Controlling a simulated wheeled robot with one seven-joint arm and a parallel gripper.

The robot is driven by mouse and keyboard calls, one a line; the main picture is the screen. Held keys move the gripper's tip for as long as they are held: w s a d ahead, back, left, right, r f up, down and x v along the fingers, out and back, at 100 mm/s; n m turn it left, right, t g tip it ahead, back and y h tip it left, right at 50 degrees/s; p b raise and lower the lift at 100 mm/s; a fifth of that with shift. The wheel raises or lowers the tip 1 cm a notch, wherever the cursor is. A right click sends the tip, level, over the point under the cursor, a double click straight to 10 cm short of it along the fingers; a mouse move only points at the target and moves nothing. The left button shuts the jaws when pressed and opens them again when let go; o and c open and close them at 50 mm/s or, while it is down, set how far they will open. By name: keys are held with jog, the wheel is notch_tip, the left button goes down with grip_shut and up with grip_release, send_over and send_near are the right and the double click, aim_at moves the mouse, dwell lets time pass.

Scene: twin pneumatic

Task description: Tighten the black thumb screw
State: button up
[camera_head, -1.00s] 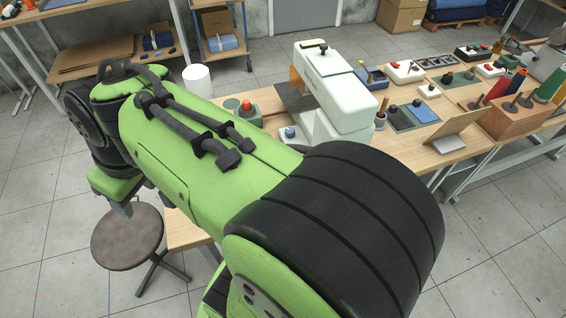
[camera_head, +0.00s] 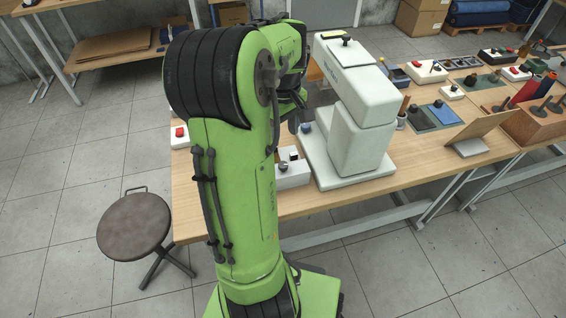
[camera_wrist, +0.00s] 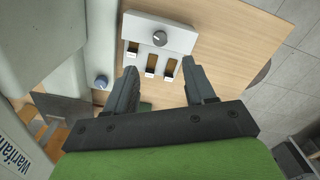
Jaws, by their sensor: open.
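A small black knob (camera_head: 346,40) stands on top of the white machine (camera_head: 365,95) in the head view; I cannot tell whether it is the thumb screw. A round dark grey knob (camera_wrist: 160,38) is on a white box in the wrist view, beyond my fingertips. The box also shows in the head view (camera_head: 292,176), beside the machine's base. My gripper (camera_wrist: 160,76) is open, with nothing between its fingers. It is above the table, pointing towards the box's row of slots with small levers. In the head view my arm hides the gripper.
A blue knob (camera_wrist: 100,82) is on the machine's base, left of my fingers. The machine's tall body is close on the left in the wrist view. Bare wooden table (camera_wrist: 228,50) lies to the right. A red-buttoned box (camera_head: 180,136) and a stool (camera_head: 134,226) are at the left.

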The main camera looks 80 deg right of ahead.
aim_at(283, 164)
notch_tip(283, 164, down, 12)
jog(key=b, duration=0.3)
jog(key=shift+r, duration=0.25)
jog(key=shift+c, duration=0.4)
grip_shut()
